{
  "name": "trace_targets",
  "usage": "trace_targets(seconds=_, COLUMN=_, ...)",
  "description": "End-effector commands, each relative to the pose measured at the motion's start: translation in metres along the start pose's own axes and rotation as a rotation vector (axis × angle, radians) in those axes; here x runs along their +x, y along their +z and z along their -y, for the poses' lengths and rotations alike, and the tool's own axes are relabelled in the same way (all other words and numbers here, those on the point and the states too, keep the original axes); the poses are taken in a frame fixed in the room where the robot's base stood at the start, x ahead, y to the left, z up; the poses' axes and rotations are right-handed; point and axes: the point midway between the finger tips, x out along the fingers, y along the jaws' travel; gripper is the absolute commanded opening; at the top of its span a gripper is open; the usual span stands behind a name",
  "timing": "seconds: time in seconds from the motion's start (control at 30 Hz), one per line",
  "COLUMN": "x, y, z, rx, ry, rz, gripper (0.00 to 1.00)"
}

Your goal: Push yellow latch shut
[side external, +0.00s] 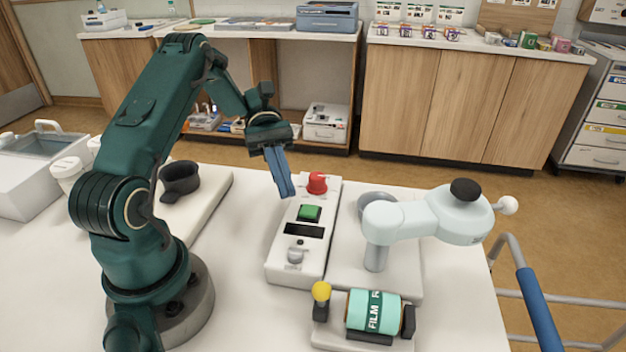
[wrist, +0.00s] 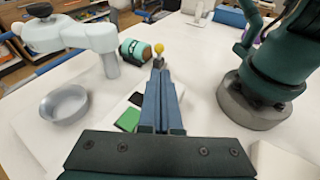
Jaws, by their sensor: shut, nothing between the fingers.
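The yellow latch (side external: 321,291) is a yellow ball knob on a short dark post. It stands at the left end of a white base holding a teal film roll (side external: 372,311), at the front of the table. In the wrist view the yellow knob (wrist: 159,48) shows just beyond my fingertips, beside the film roll (wrist: 136,50). My gripper (side external: 287,192) has blue fingers, shut and empty, pointing down above the table near the control box. It is well behind the latch and not touching it. The fingers (wrist: 159,68) also show in the wrist view.
A white control box (side external: 284,262) with a red button (side external: 317,183) and a green button (side external: 310,212) lies between my gripper and the latch. A pale swing-arm device (side external: 425,218) with a metal bowl (wrist: 64,103) stands to its right.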

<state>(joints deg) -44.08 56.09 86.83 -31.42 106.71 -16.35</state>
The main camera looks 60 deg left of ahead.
Motion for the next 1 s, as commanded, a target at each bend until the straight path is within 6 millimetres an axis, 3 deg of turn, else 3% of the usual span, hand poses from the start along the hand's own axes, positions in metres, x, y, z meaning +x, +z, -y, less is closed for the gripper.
trace_targets(seconds=0.13, x=-0.002, y=-0.017, z=0.008, rx=-0.052, ry=0.046, rz=0.066, gripper=0.0)
trace_targets(seconds=0.37, x=0.005, y=-0.018, z=0.009, rx=-0.061, ry=0.062, rz=0.076, gripper=0.0)
trace_targets(seconds=1.0, x=0.099, y=-0.011, z=0.005, rx=-0.063, ry=0.056, rz=0.075, gripper=0.0)
